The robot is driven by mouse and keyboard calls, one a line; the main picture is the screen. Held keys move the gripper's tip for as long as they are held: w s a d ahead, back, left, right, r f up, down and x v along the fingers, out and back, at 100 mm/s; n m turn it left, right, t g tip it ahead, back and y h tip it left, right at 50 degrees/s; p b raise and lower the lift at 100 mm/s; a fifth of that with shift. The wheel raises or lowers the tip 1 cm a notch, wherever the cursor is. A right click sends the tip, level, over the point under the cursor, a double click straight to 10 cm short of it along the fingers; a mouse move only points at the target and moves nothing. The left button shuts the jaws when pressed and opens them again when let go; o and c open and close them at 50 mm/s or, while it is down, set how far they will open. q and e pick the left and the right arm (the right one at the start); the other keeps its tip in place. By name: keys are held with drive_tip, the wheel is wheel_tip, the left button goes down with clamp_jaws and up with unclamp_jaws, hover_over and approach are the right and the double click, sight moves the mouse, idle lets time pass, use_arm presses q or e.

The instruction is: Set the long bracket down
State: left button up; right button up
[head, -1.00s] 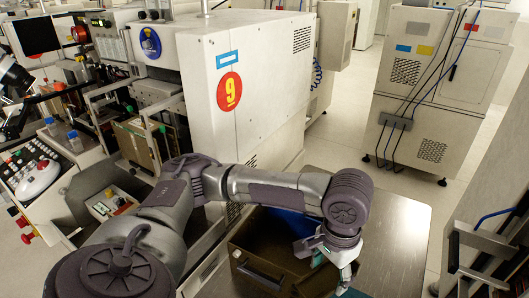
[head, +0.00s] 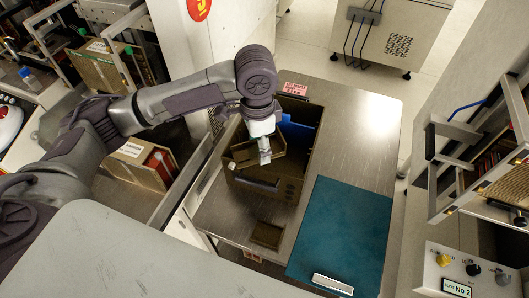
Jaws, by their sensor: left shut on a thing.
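My left gripper (head: 264,152) hangs over the brown bin (head: 262,190) on the metal table, its fingers pointing down. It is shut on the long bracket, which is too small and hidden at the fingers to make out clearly. The fingertips are just above or inside the bin, over a small brown compartment (head: 243,152); whether they touch it I cannot tell. A blue sheet or divider (head: 298,134) stands in the right part of the bin. My right gripper is not in view.
A teal mat (head: 343,230) with a pale plate (head: 333,284) at its front edge covers the table's right front. The metal table (head: 365,120) is clear behind the mat. A rack (head: 480,170) stands at right.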

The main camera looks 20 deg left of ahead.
sight(271, 167)
use_arm(q)
drive_tip(key=w+m, duration=0.1)
drive_tip(key=m, duration=0.1)
drive_tip(key=w+f+m, duration=0.1)
drive_tip(key=m, duration=0.1)
drive_tip(key=w+m, duration=0.1)
drive_tip(key=shift+w+d+f+m+p, duration=0.15)
drive_tip(key=shift+d+f+m+p, duration=0.1)
drive_tip(key=shift+f+m+p, duration=0.15)
drive_tip(key=f+m, duration=0.1)
drive_tip(key=m, duration=0.1)
drive_tip(key=w+f+m, duration=0.1)
drive_tip(key=f+m, duration=0.1)
drive_tip(key=w+f+m+b, duration=0.1)
drive_tip(key=f+m, duration=0.1)
drive_tip(key=shift+w+d, duration=0.2)
drive_tip(key=shift+d, duration=0.15)
wheel_tip(271, 167, down, 10)
drive_tip(key=shift+r, duration=0.1)
drive_tip(key=shift+f, duration=0.2)
drive_tip(key=o, duration=1.4)
drive_tip(key=shift+f, duration=0.15)
